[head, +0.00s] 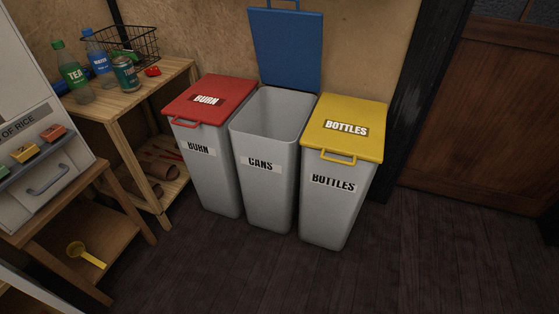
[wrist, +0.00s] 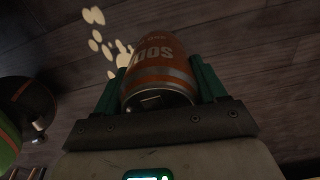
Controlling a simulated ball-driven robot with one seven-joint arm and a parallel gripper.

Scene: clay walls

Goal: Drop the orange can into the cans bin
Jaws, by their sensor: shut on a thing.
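The orange can (wrist: 155,68), with "SODA"-like lettering partly readable, is between the green fingers of my gripper (wrist: 158,82) in the wrist view. The fingers are shut on its sides. The wooden floor shows behind it. The cans bin (head: 265,165) is the grey middle bin in the head view, labelled CANS. Its blue lid (head: 286,50) stands raised against the wall and its mouth is open. The part of its inside that shows looks empty; its bottom is hidden. My gripper and the orange can are not in the head view.
The red-lidded BURN bin (head: 209,101) and yellow-lidded BOTTLES bin (head: 345,125) flank it, both closed. A wooden shelf (head: 130,100) at left holds bottles, a green can (head: 126,74) and a wire basket (head: 128,42). The dark floor in front of the bins is clear.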

